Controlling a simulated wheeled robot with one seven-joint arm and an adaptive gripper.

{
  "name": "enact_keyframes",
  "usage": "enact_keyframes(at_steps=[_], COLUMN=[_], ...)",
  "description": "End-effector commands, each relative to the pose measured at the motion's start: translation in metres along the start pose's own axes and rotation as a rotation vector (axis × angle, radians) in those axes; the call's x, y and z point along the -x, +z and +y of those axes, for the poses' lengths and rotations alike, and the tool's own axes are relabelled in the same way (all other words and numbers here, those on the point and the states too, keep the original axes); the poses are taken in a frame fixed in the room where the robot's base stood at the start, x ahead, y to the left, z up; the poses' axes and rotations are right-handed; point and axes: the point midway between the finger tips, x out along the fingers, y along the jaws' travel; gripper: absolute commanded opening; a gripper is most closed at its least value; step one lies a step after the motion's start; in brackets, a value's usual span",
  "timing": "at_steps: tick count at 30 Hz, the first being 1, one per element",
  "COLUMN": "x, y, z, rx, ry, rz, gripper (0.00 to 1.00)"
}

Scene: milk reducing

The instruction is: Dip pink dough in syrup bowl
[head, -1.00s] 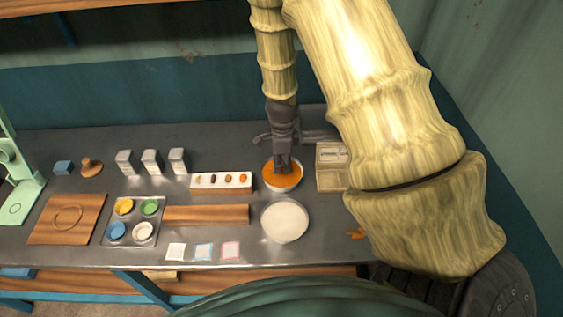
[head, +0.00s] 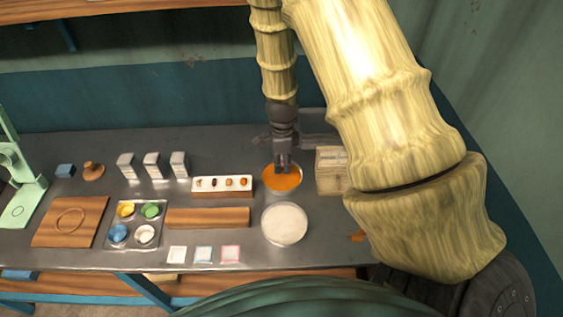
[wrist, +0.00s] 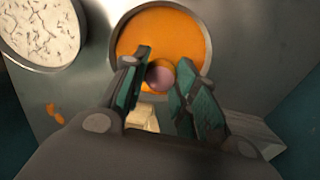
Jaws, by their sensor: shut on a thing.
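The syrup bowl (head: 293,187) is a round metal bowl filled with orange syrup, right of the middle of the table in the head view. It also shows at the top of the wrist view (wrist: 203,32). My gripper (head: 282,172) points down over the bowl. In the wrist view my gripper (wrist: 165,75) is shut on the pink dough (wrist: 159,78), a small ball between the fingertips. An orange tint covers part of the ball's upper side. The dough is hidden in the head view. I cannot tell how deep it sits in the syrup.
A white-filled bowl (head: 285,224) stands just in front of the syrup bowl. A wooden box (head: 330,172) stands close on its right, and a tray of small pieces (head: 222,185) on its left. Orange spills (head: 357,237) lie at the right front.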

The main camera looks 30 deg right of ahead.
Motion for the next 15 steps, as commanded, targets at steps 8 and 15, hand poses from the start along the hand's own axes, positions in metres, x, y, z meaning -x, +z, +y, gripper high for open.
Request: enact_keyframes(at_steps=[8,15], x=[0.012,0.031], y=[0.0,0.0], z=[0.0,0.0], rx=[0.0,0.0], ry=[0.0,0.0], rz=[0.0,0.0], gripper=[0.13,0.13])
